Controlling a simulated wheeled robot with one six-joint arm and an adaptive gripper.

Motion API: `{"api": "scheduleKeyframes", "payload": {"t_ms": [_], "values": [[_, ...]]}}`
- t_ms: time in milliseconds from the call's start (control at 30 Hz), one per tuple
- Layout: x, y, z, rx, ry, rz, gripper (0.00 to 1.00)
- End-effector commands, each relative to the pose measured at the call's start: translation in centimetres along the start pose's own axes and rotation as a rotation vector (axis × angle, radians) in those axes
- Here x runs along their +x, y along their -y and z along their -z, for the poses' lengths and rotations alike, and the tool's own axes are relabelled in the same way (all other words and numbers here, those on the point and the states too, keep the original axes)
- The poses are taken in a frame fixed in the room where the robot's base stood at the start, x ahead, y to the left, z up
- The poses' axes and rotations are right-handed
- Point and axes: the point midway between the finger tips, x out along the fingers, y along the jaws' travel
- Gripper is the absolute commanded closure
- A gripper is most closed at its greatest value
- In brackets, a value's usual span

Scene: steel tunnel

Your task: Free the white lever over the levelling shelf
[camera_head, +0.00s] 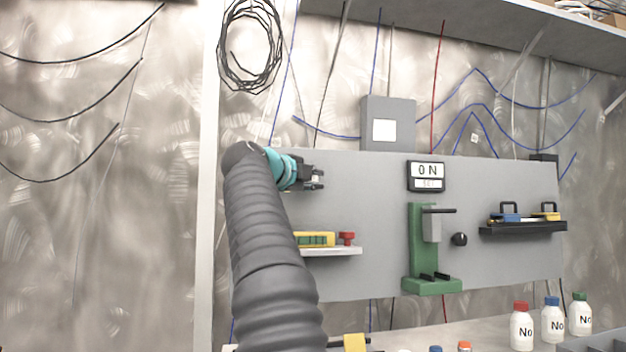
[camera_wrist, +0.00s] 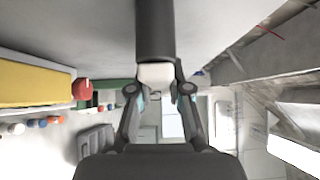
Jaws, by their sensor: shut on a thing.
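My gripper (camera_head: 314,179) is in front of the grey panel at its upper left, above the white levelling shelf (camera_head: 345,252). In the wrist view my gripper (camera_wrist: 158,88) is shut on a small white block, which I take to be the white lever (camera_wrist: 156,74). A thick dark cylinder (camera_wrist: 155,30) meets the white piece at the top of that view. The lever cannot be made out in the head view. A yellow level (camera_head: 315,239) and a red knob (camera_head: 346,238) sit on the shelf; the yellow body (camera_wrist: 35,85) and red knob (camera_wrist: 82,89) also show at left in the wrist view.
A green stand (camera_head: 420,250) with a grey block is to the right, beside a black knob (camera_head: 459,239). An ON display (camera_head: 426,177) hangs above. A dark rack (camera_head: 522,229) holds padlock-like pieces at far right. Bottles (camera_head: 521,328) stand on the bench below.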

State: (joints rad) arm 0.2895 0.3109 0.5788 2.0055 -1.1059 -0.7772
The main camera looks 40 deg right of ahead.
Motion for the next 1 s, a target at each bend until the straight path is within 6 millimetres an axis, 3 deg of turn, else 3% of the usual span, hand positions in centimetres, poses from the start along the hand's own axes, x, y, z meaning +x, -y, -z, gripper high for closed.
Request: {"api": "scheduleKeyframes", "payload": {"t_ms": [167,200,300,667,867,1000], "values": [[0.1,-0.2,0.0,-0.001,-0.002,-0.003,1.0],[0.1,-0.2,0.0,-0.001,-0.002,-0.003,0.75],[0.1,-0.2,0.0,-0.001,-0.002,-0.003,0.56],[-0.4,0.0,0.0,-0.001,0.001,-0.001,0.56],[-3.1,0.0,-0.1,-0.002,0.004,-0.001,0.56],[-6.0,0.0,-0.1,-0.001,0.005,-0.002,0.56]]}}
